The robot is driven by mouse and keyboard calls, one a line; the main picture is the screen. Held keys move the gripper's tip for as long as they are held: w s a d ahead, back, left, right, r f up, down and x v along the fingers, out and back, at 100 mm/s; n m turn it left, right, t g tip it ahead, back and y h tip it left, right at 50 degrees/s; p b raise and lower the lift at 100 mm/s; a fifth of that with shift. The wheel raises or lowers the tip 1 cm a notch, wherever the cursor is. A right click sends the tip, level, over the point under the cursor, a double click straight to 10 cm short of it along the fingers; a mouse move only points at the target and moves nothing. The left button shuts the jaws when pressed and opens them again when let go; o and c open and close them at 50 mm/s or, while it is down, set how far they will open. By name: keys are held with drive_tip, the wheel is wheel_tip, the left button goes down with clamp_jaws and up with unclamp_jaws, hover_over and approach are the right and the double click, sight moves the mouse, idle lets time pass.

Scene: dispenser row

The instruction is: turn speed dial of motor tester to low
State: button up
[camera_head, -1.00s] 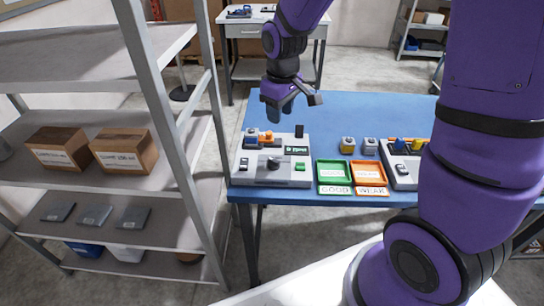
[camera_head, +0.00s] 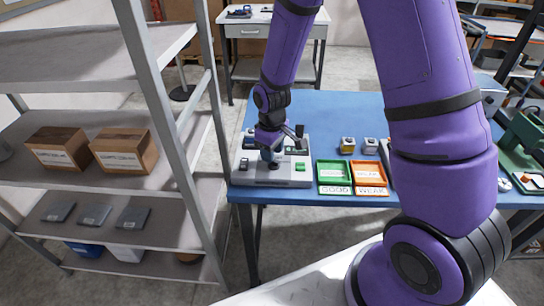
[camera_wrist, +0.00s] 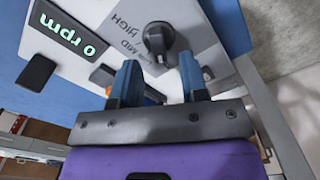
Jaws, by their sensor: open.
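The motor tester (camera_head: 285,179) is a light grey box at the left end of the blue table. In the wrist view its speed dial (camera_wrist: 158,38) is a black knob just beyond my fingertips, roughly in line with the gap between them. HIGH and MID are printed beside it; I cannot tell the pointer's setting. The display (camera_wrist: 70,35) reads 0 rpm in green. My gripper (camera_wrist: 160,72) is open, with two blue-grey fingers apart and nothing seen held. In the head view my gripper (camera_head: 269,153) is low over the tester and hides part of it.
A green GOOD tray (camera_head: 334,188) and an orange WEAK tray (camera_head: 370,189) lie right of the tester. A grey shelf unit (camera_head: 165,120) rises left of the table.

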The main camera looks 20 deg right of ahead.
drive_tip(key=shift+f, duration=1.25)
clamp_jaws()
drive_tip(key=shift+m, duration=0.3)
drive_tip(key=m, duration=0.3)
drive_tip(key=shift+d, duration=0.1)
drive_tip(key=shift+d+m, duration=0.1)
drive_tip(key=shift+m, duration=1.9)
